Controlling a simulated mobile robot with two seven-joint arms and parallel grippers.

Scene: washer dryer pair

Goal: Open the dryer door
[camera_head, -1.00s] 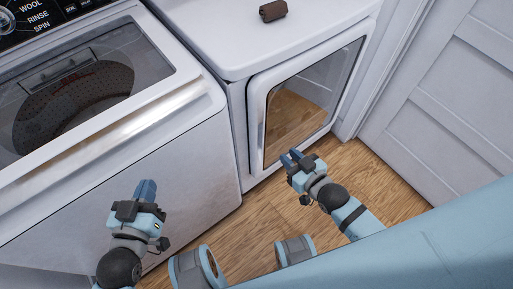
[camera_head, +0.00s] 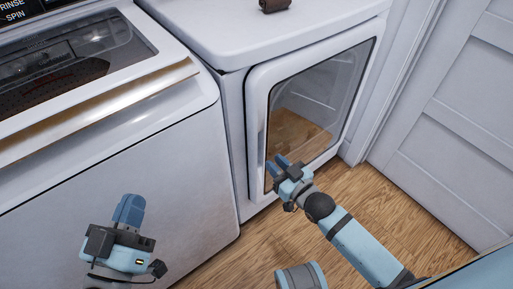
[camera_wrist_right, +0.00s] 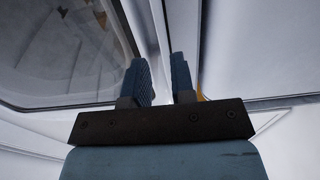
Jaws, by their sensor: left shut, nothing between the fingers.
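The dryer door (camera_head: 258,130) has a white frame around a large dark glass window (camera_head: 315,100). It looks closed on the front of the white dryer (camera_head: 215,35). My right gripper (camera_head: 277,163) is in front of the door's lower left part, by the edge of the window. In the right wrist view its two blue fingers (camera_wrist_right: 162,75) are apart, with a pale strip of the dryer front seen between and beyond them. Whether they touch the door cannot be told. My left gripper (camera_head: 129,207) is shut and empty, in front of the washer.
The white top-loading washer (camera_head: 120,150) stands left of the dryer. A brown object (camera_head: 275,5) lies on the dryer top. A white panelled door (camera_head: 450,120) stands at the right. Wood floor (camera_head: 385,205) is free in front of the dryer.

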